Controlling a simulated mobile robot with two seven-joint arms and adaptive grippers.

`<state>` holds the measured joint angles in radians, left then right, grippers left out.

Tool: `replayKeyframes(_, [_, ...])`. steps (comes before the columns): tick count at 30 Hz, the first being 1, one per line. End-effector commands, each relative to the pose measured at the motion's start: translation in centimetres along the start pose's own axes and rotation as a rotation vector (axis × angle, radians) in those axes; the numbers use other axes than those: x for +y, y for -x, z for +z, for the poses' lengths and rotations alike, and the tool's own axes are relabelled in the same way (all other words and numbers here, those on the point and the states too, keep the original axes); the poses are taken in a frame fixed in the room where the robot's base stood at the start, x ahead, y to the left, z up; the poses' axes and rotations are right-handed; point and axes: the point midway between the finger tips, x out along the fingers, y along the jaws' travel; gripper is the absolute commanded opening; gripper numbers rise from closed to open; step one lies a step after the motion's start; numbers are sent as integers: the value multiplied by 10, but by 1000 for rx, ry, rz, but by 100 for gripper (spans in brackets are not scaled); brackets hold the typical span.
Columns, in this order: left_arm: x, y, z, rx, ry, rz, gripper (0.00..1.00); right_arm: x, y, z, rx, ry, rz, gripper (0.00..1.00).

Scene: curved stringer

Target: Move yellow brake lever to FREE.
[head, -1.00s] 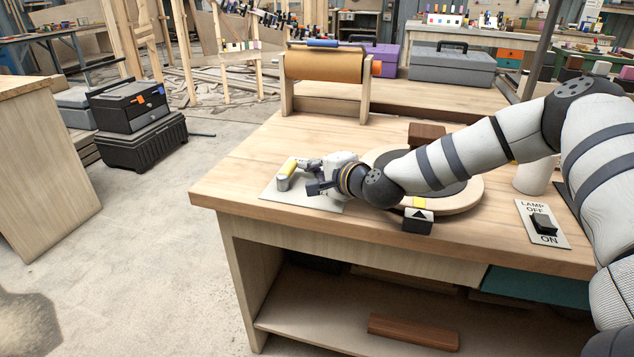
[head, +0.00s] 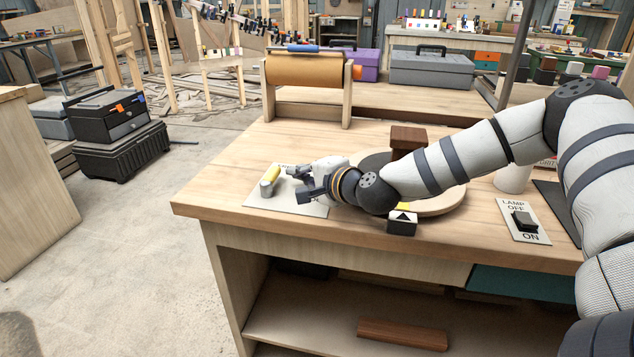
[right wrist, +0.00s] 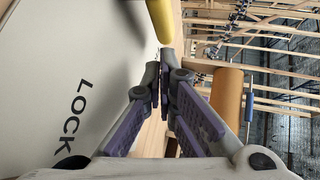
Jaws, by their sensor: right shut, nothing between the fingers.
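The yellow brake lever (head: 271,176) stands on a grey round base on a pale plate (head: 262,201) at the bench's left front corner. Its yellow grip tilts up and to the right. My right gripper (head: 293,181) is just right of the lever, apart from it, low over the plate. In the right wrist view, the fingers (right wrist: 161,78) are shut and empty, and the yellow grip (right wrist: 160,20) is beyond their tips. The word LOCK (right wrist: 75,122) shows on the plate there. Other plate lettering is mostly hidden by my gripper. My left gripper is out of view.
A round disc (head: 440,205) with a brown block (head: 408,138) lies behind my right forearm. A black block with an arrow (head: 402,223) is at the front edge. A lamp switch (head: 524,220) is at right. A brown roll (head: 303,70) stands behind.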

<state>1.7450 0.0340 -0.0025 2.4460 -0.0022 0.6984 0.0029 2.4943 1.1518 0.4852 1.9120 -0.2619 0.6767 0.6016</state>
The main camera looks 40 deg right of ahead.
Motion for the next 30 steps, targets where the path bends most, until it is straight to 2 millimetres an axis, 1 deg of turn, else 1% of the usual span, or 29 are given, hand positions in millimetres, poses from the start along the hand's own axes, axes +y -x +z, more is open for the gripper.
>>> replayKeyframes(1, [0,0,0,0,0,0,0,-2,12,-1,0,-8,-4,0])
replayKeyframes(3, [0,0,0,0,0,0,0,-2,30,-2,3,-10,-4,0])
replayKeyframes(5, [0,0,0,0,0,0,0,-2,45,0,0,-12,-6,0])
replayKeyframes(6, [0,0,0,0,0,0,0,-2,53,-3,6,-12,-6,0])
replayKeyframes(9, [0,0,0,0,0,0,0,0,70,1,-2,-15,-4,0])
replayKeyframes(12, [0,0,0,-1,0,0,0,3,79,-2,6,-18,3,0])
replayKeyframes(18, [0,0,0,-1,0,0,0,2,90,-1,2,-7,2,0])
replayKeyframes(30, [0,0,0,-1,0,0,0,2,91,-1,2,-2,3,0])
